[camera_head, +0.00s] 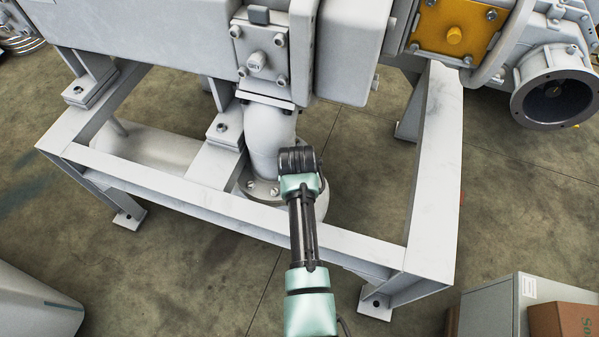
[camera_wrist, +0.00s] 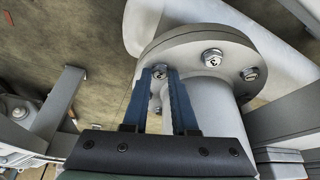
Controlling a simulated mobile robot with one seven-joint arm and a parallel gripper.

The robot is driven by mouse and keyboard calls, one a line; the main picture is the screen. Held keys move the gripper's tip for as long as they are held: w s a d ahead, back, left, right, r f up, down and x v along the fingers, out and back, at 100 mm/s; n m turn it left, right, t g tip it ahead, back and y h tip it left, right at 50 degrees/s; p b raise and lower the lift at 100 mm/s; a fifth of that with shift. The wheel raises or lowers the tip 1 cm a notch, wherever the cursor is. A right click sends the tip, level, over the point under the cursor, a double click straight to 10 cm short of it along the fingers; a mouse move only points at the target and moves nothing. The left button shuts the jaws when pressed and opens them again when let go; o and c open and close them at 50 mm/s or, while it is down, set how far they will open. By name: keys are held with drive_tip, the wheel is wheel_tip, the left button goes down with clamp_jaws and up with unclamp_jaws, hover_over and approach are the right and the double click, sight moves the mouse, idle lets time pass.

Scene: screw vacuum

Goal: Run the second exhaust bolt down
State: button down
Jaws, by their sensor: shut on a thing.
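A round exhaust flange (camera_head: 248,197) sits at the foot of a white pipe elbow (camera_head: 268,140). In the wrist view the flange (camera_wrist: 185,50) carries several hex bolts around its rim. My gripper (camera_wrist: 160,76) has its two blue fingers closed on the head of the leftmost visible exhaust bolt (camera_wrist: 160,70). A middle bolt (camera_wrist: 212,58) and a right bolt (camera_wrist: 249,74) stand free of the fingers. In the head view my wrist hides the fingers and the held bolt. Two bolt heads show left of it, one of them near the flange's edge (camera_head: 250,184).
A white steel frame (camera_head: 180,190) surrounds the pipe, with its front beam passing under my arm. The pump body (camera_head: 150,35) overhangs the flange. A grey cabinet (camera_head: 490,305) with a brown box (camera_head: 565,320) stands at lower right. The floor (camera_head: 350,150) right of the flange is clear.

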idle(0.4)
drive_tip(key=c, duration=0.7)
unclamp_jaws()
drive_tip(key=p+v, duration=0.7)
drive_tip(key=v, duration=0.6)
drive_tip(key=shift+a+p, duration=0.15)
drive_tip(key=shift+p, duration=0.2)
drive_tip(key=shift+f, duration=0.1)
